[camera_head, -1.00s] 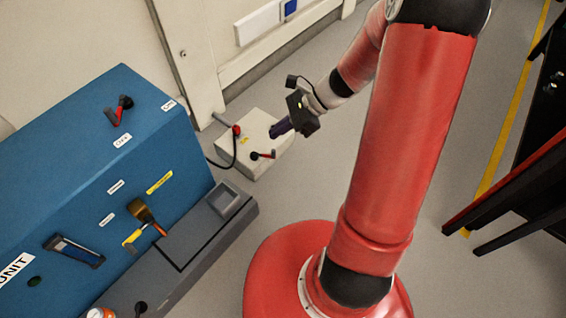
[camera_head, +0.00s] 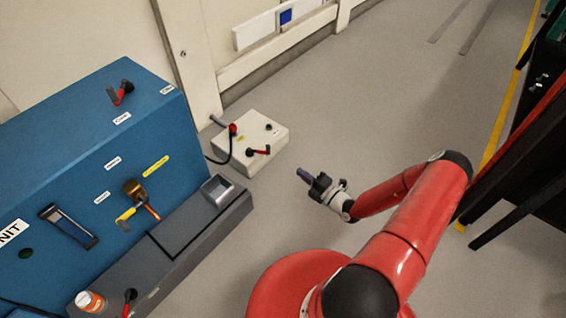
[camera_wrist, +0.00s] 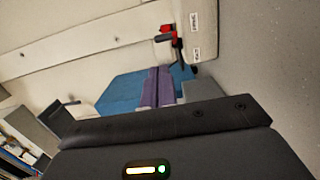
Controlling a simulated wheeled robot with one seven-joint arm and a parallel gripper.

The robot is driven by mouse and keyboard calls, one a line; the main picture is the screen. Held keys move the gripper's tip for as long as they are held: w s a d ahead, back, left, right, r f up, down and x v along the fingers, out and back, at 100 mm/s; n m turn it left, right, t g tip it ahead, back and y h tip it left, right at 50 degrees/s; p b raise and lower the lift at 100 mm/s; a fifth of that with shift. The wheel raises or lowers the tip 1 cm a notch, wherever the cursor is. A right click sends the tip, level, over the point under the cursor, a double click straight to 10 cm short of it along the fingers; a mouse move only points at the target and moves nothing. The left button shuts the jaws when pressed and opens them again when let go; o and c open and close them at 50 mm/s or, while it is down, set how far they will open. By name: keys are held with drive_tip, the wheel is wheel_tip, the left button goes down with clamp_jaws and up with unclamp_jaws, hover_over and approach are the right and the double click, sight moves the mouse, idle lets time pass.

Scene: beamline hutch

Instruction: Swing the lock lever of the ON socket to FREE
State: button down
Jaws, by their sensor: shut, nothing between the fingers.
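A low white socket box (camera_head: 266,141) stands on the floor near the wall. A red plug (camera_head: 233,129) with a black cable is at its left side. A red-and-black lever (camera_head: 261,151) is on its front part, and a small dark round socket (camera_head: 268,127) is on top. I cannot read which socket is ON. My gripper (camera_head: 304,175) is shut and empty, apart from the box, to its lower right. In the wrist view its purple fingers (camera_wrist: 157,86) lie together. The white box (camera_wrist: 201,18) shows at the top there, with red-and-black parts and two small labels.
A blue unit (camera_head: 75,150) with labels, another red-and-black lever (camera_head: 122,92) and a grey ledge (camera_head: 205,232) stands at left. A dark bench (camera_head: 520,180) is at right. The grey floor between is clear.

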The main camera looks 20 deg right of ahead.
sight(269, 149)
drive_tip(key=b+x, duration=0.2)
drive_tip(key=x, duration=1.2)
drive_tip(key=shift+r, duration=0.1)
drive_tip(key=shift+d, duration=0.1)
